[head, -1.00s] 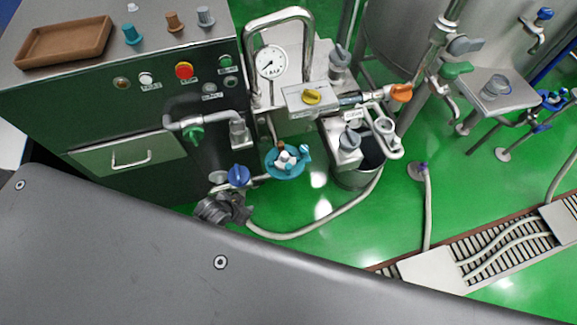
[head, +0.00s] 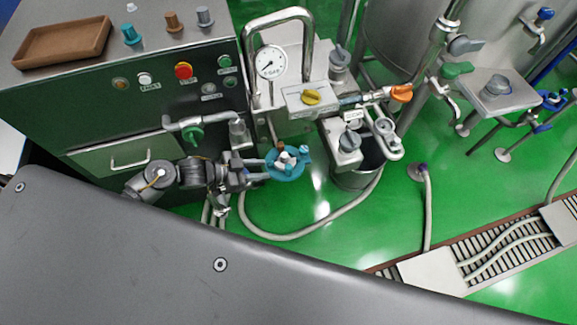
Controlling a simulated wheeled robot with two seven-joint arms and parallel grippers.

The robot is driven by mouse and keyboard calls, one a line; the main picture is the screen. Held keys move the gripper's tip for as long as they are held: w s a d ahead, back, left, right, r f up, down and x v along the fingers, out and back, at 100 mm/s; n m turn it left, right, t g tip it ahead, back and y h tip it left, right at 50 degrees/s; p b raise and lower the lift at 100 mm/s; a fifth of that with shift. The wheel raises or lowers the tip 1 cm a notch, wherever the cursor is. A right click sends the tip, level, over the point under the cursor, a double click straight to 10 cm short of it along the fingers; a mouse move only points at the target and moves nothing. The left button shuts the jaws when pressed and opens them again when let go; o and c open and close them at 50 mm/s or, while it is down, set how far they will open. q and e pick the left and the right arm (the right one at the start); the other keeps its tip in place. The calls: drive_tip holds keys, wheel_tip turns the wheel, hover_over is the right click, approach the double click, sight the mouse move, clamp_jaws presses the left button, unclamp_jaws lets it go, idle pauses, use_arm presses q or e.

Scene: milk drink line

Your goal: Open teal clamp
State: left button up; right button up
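The teal clamp (head: 284,168) is a round teal ring around a pipe fitting, with a small teal knob at its upper right and white and brown parts at its middle. It is low in front of the steel machine, near the middle of the head view. My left gripper (head: 260,172) comes in from the left and points right, with its fingertips at the left edge of the clamp. I cannot tell whether they touch it. The fingers are small and dark, and their gap is unclear. My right gripper is not in view.
A hose (head: 300,234) curves over the green floor.

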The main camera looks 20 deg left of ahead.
sight(288, 166)
use_arm(q)
drive_tip(key=shift+h, duration=0.3)
drive_tip(key=p+x, duration=0.1)
drive_tip(key=x, duration=0.9)
drive_tip(key=shift+d+f, duration=0.1)
drive_tip(key=shift+d, duration=0.1)
clamp_jaws()
